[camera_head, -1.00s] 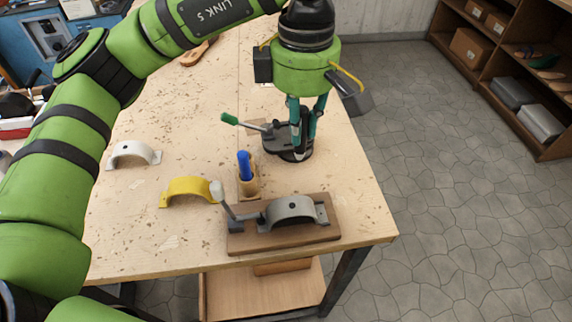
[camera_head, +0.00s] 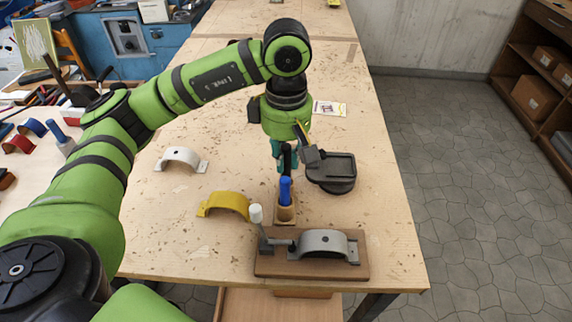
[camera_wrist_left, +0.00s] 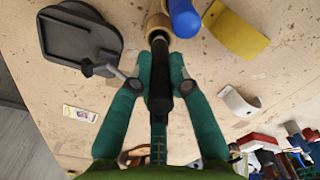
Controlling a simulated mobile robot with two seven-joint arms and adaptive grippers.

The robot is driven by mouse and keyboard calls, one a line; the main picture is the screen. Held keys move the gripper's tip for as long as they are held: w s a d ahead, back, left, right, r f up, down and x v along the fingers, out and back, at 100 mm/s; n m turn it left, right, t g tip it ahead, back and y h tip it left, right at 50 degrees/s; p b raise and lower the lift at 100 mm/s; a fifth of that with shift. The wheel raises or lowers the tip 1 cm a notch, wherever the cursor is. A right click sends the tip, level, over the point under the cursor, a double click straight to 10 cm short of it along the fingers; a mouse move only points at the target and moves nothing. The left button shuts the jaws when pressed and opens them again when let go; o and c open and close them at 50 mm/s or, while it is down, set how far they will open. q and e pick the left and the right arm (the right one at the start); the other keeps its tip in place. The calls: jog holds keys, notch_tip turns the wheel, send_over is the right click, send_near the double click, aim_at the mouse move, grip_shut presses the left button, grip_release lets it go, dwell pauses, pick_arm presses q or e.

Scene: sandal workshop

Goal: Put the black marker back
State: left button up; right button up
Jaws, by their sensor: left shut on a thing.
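My left gripper (camera_head: 282,165) points down just behind the wooden marker holder (camera_head: 285,214). It is shut on the black marker (camera_wrist_left: 160,88), which lies between its two teal fingers in the left wrist view. The black marker (camera_head: 288,157) is partly hidden behind the blue marker in the head view. Its far end is at or over the holder (camera_wrist_left: 157,22) in the wrist view; I cannot tell whether it has entered a hole. The blue marker (camera_head: 285,190) stands upright in the holder and also shows in the wrist view (camera_wrist_left: 184,18). My right gripper is not in view.
A black round-based device (camera_head: 332,172) stands close right of the gripper. A grey arched piece (camera_head: 323,243) is on a wooden board with a lever in front. Yellow (camera_head: 226,204) and white (camera_head: 181,158) arched pieces lie left. A small card (camera_head: 330,108) lies behind.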

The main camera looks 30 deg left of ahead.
aim_at(286, 169)
pick_arm(q)
notch_tip(286, 169, down, 3)
jog(key=shift+f+p, duration=0.15)
jog(key=shift+p, duration=0.45)
jog(key=shift+f, duration=0.1)
jog(key=shift+f+b, duration=0.2)
jog(key=shift+b, duration=0.15)
jog(key=o, duration=0.9)
jog(key=shift+r, duration=0.1)
jog(key=shift+c, duration=0.2)
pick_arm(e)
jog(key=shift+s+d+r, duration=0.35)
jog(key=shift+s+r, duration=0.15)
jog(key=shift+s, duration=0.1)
